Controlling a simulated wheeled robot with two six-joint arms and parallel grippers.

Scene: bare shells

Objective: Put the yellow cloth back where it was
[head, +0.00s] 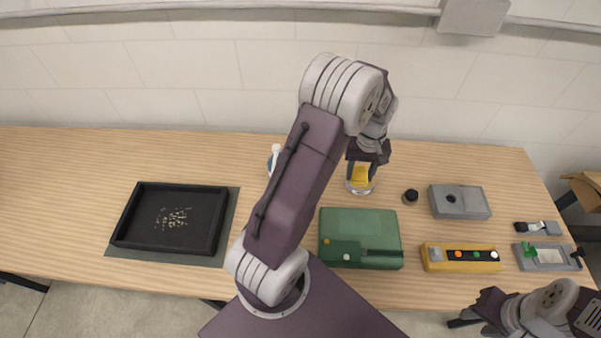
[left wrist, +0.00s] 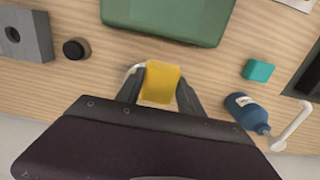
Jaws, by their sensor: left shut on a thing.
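The yellow cloth (head: 360,174) is a small yellow block-like piece between the fingers of my left gripper (head: 367,160). In the left wrist view the cloth (left wrist: 160,82) fills the gap between the two fingers, and the left gripper (left wrist: 161,92) is shut on it. A clear round glass-like container (head: 360,189) shows right at the cloth's lower end in the head view. I cannot tell whether the cloth is inside it or just above it. My right gripper (head: 474,308) is at the bottom right near the table's front edge, with its jaws unclear.
A green case (head: 360,225) stands in front of the cloth. A black tray (head: 173,217) lies at the left. A black knob (head: 410,196), grey block (head: 470,203) and yellow button box (head: 461,270) lie at the right. A blue bottle (left wrist: 240,108) and teal block (left wrist: 259,70) are nearby.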

